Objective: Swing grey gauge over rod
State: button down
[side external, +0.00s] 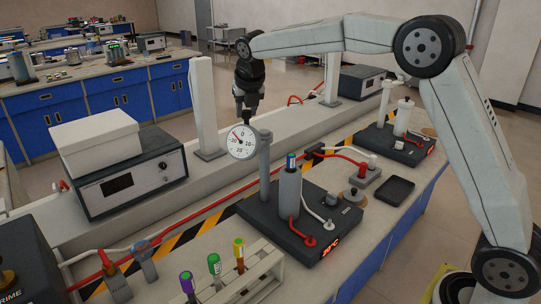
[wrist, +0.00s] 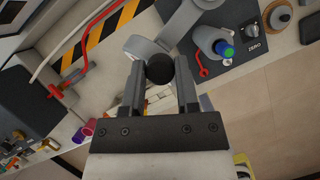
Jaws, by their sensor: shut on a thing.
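The gauge (side external: 242,141) has a round white dial with a needle and hangs beside the top of a grey post (side external: 265,168). My gripper (side external: 244,114) is above the dial, shut on the gauge. In the wrist view, my gripper's fingers (wrist: 160,82) flank a dark round top (wrist: 160,68), with a grey curved arm (wrist: 140,47) behind it reaching toward the post. The likely rod is the upright grey cylinder with a blue tip (side external: 290,187), standing on the black base right of the gauge. In the wrist view its tip shows blue and green (wrist: 226,50), apart from my gripper.
Red and white leads (side external: 345,158) run around the black base (side external: 300,238). A rack of capped tubes (side external: 240,275) stands in front. A white column (side external: 203,105) and boxed instrument (side external: 130,180) stand left. A similar rig (side external: 395,140) is behind right.

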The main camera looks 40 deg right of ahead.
jog(key=shift+s+d+n+y, duration=0.2)
jog(key=shift+s+d+n, duration=0.05)
jog(key=shift+s+n, duration=0.25)
jog(key=shift+s+d+n+y, duration=0.25)
jog(key=shift+s+n, duration=0.15)
jog(key=shift+n, duration=0.2)
jog(key=shift+c, duration=1.8)
grip_release()
jog(key=shift+r, duration=0.1)
jog(key=v, duration=0.7)
jog(key=shift+s+r, duration=0.25)
jog(key=shift+a, duration=0.1)
